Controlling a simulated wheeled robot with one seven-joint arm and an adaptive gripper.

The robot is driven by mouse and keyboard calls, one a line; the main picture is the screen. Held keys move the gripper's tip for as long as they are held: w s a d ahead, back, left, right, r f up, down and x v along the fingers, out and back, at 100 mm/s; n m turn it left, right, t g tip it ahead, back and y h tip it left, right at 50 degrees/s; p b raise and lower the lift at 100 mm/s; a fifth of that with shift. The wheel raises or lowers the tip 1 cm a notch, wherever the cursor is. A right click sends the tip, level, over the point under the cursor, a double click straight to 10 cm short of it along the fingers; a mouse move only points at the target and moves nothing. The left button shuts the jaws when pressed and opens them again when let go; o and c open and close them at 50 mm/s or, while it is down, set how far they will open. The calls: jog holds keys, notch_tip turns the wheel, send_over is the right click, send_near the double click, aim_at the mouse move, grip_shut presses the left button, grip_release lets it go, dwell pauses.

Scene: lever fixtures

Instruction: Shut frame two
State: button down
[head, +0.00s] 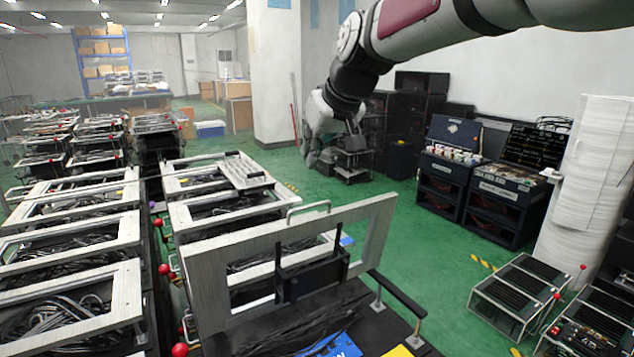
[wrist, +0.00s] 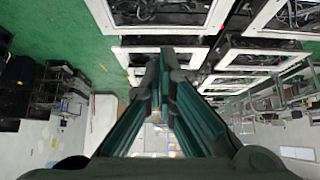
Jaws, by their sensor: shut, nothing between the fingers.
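In the head view a pale frame (head: 203,290) stands raised on the nearest fixture, tilted up, with a metal handle (head: 308,207) on its top edge. A black bracket and post (head: 312,268) show in front of its opening. Other pale frames (head: 120,290) lie flat or nearly flat over cables in rows to the left. I cannot tell by any label which one is frame two. My gripper (head: 311,155) hangs beyond the raised frame, above and apart from it. In the wrist view my gripper (wrist: 166,55) has its dark green fingers together and empty, with pale frames (wrist: 165,18) beyond.
Red ball knobs (head: 180,350) line the gap between the rows. A black bar (head: 397,293) sits on posts at the near fixture's right. Dark cabinets (head: 445,180) and a white wrapped column (head: 590,190) stand right. Green floor (head: 410,235) is clear between.

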jog(key=p, duration=0.3)
send_over(307, 217)
notch_tip(307, 217, down, 9)
jog(key=shift+a, duration=0.15)
jog(key=shift+w+b, duration=0.1)
jog(key=shift+b, duration=0.2)
jog(key=shift+f, duration=0.1)
